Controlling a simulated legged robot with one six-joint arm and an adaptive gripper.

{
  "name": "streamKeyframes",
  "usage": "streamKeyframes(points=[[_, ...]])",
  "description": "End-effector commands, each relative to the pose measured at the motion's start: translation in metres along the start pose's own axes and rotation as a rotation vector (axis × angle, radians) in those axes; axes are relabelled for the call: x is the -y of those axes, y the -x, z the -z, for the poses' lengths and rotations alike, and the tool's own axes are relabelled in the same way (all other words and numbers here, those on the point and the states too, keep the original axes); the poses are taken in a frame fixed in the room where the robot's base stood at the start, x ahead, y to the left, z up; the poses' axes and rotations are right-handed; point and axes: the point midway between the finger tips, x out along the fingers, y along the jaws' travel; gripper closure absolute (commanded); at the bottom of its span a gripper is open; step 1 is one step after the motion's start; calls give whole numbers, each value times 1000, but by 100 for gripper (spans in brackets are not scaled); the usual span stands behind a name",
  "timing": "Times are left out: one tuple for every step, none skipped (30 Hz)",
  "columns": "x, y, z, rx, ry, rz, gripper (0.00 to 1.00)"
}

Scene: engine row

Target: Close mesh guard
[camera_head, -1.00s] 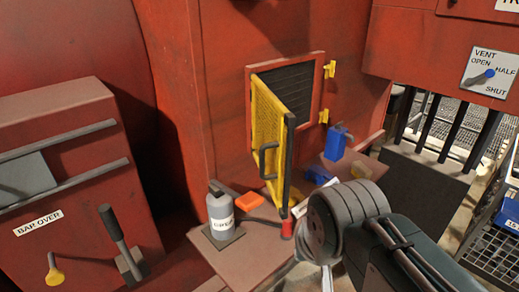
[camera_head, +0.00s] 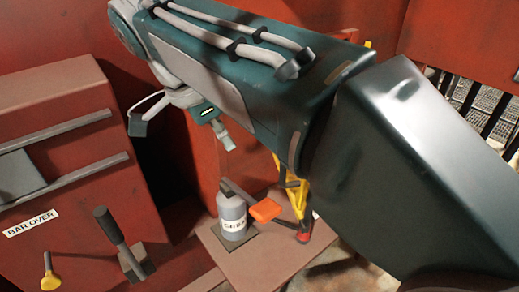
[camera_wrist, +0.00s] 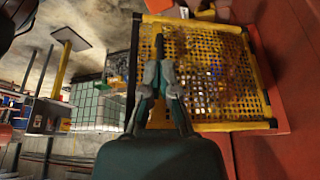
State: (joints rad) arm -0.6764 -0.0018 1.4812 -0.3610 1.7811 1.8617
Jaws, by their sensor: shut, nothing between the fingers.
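The yellow mesh guard (camera_wrist: 205,75) fills the upper right of the wrist view, with its dark edge bar (camera_wrist: 134,70) on the left. In the head view my arm hides most of it; only a lower yellow strip (camera_head: 297,195) shows, standing out from the red wall, so it looks open. My gripper (camera_wrist: 160,72) is shut and empty in front of the mesh, near the dark edge bar. A dark upright bar, perhaps the guard's handle (camera_wrist: 160,45), shows just beyond the fingertips. Whether they touch it I cannot tell.
A grey can (camera_head: 232,215) and an orange block (camera_head: 265,210) stand on the ledge below the guard. A red cabinet with a lever (camera_head: 118,235) is at left. Racks and a pale tank (camera_wrist: 98,105) lie beyond the guard's left side in the wrist view.

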Motion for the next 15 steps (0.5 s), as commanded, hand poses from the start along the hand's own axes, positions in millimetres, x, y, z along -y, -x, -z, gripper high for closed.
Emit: streamKeyframes(points=[[-1, -5, 1, 0, -1, -3, 100], [-1, -9, 2, 0, 0, -3, 100], [-1, -15, 2, 1, -1, -2, 100], [-2, -20, 2, 1, -1, -3, 100], [-2, -26, 3, 1, -1, -3, 100], [-2, -34, 2, 1, 0, -3, 100], [-2, -40, 2, 1, 0, -3, 100], [-2, -46, 2, 1, 0, -3, 100], [-2, -53, 2, 1, 0, -4, 100], [-1, -59, 2, 1, 0, -3, 100], [-2, -64, 2, 1, 0, -3, 100], [-2, -72, 2, 1, 1, -2, 100], [-2, -77, 2, 1, 1, -3, 100], [-1, -83, 2, 1, 1, -2, 100], [-1, -91, 1, 1, 1, -3, 100]])
